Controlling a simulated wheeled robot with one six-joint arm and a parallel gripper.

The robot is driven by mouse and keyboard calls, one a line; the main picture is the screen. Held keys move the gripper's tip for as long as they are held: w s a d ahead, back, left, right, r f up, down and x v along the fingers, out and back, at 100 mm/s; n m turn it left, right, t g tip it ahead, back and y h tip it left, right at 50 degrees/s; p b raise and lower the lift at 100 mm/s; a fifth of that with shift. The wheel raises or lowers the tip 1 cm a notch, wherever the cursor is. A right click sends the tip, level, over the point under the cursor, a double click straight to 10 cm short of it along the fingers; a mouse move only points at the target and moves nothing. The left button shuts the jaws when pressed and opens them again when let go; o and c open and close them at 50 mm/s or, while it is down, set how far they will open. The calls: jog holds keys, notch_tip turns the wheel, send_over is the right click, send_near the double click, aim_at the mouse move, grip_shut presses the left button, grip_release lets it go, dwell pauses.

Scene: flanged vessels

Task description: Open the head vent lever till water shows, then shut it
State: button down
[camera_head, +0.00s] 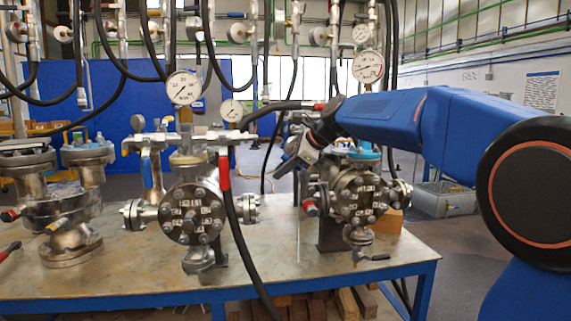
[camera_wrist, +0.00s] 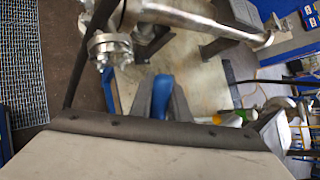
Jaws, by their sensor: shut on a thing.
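My gripper (camera_head: 285,167) reaches down from the right beside the right flanged vessel (camera_head: 359,195) in the head view. In the wrist view my gripper (camera_wrist: 159,98) is shut on a blue lever handle (camera_wrist: 162,92), which shows between the two dark fingers. The valve body of this lever is mostly hidden.
A black hose (camera_head: 240,235) hangs over the front edge of the steel bench (camera_head: 130,265). More hoses and gauges hang above.

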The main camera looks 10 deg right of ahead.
jog(key=shift+d+f+n+h, duration=0.1)
jog(key=shift+f+n+h, duration=0.5)
jog(key=shift+f+h, duration=0.9)
jog(key=shift+d+f+n+h, duration=0.1)
jog(key=shift+f+n+h, duration=0.5)
jog(key=shift+f+h, duration=0.85)
jog(key=shift+r+h, duration=0.3)
jog(key=shift+h, duration=0.15)
jog(key=c, duration=1.9)
grip_release()
jog(key=shift+c, duration=0.2)
jog(key=v, duration=1.7)
jog(key=shift+w+r, duration=0.2)
jog(key=shift+r, duration=0.15)
jog(key=shift+d+f, duration=0.1)
jog(key=shift+d, duration=0.05)
